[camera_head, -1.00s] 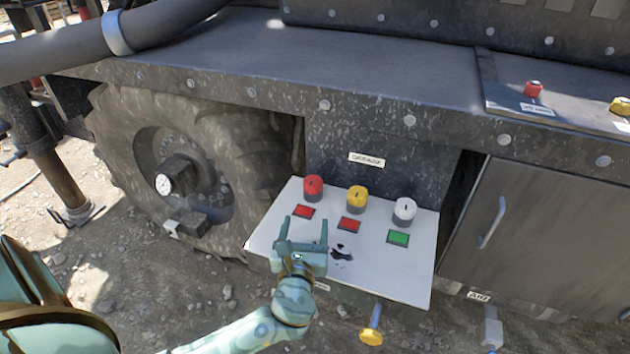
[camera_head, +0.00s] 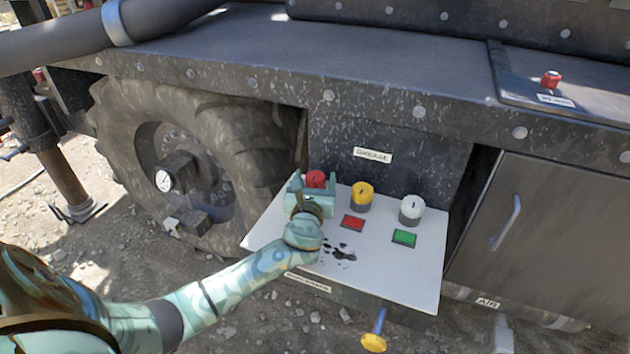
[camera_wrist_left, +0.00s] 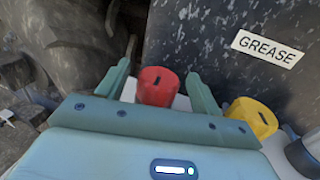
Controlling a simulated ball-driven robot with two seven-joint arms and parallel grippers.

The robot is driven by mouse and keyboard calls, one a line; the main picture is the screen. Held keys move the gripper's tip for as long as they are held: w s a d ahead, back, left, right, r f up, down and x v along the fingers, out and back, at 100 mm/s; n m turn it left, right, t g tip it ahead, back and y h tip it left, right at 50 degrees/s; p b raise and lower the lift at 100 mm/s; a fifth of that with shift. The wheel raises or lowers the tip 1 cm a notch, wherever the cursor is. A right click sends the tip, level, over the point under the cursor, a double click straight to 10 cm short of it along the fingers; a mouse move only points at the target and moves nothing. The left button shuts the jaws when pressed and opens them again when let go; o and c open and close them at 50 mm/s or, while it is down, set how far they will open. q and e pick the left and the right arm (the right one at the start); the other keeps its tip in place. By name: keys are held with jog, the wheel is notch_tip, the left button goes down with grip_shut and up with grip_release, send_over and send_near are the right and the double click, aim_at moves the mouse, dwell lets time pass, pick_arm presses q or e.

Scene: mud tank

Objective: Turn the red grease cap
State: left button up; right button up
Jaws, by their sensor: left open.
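The red grease cap (camera_head: 316,180) stands at the left end of a row of caps on the white panel (camera_head: 395,270). It has a dark slot in its top, seen in the left wrist view (camera_wrist_left: 157,86). My left gripper (camera_head: 308,184) is open at the red cap. In the left wrist view its two fingers (camera_wrist_left: 160,88) stand on either side of the cap, with gaps visible between fingers and cap. The cap's lower part is hidden behind the gripper. My right gripper is not in view.
A yellow cap (camera_head: 361,196) and a white cap (camera_head: 411,209) stand to the right of the red one. Dark smears mark the panel. A GREASE label (camera_head: 373,155) is behind; a large tyre (camera_head: 240,150) stands left.

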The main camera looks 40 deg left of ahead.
pick_arm(q)
jog(key=c, duration=1)
